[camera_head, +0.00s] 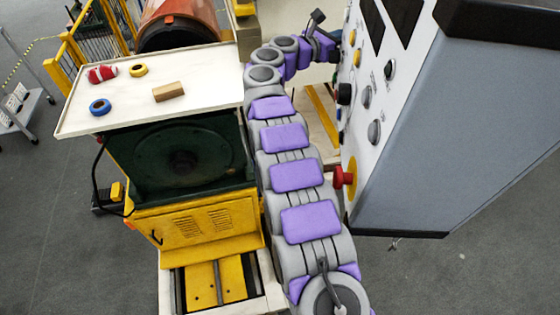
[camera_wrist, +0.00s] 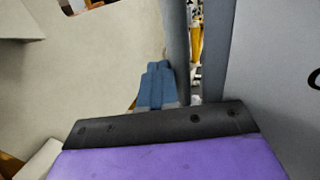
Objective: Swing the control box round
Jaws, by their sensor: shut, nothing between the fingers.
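The control box (camera_head: 450,130) is a large grey box at the right of the head view. Its white front panel (camera_head: 368,75) has several knobs, dark windows and a red button on yellow, and faces left toward my arm. My gripper (camera_head: 335,50) is at the far end of my arm, close to the panel's far edge. Its shut blue-grey fingers (camera_wrist: 157,84) show in the wrist view with nothing between them. They are beside an upright grey-blue edge; I cannot tell whether they touch it.
A white-topped bench (camera_head: 200,75) on a green and yellow machine stands left of my arm, holding tape rolls, a red-and-white item and a tan block. An orange drum (camera_head: 180,25) and yellow railing (camera_head: 90,40) are behind. Grey floor is clear at lower left.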

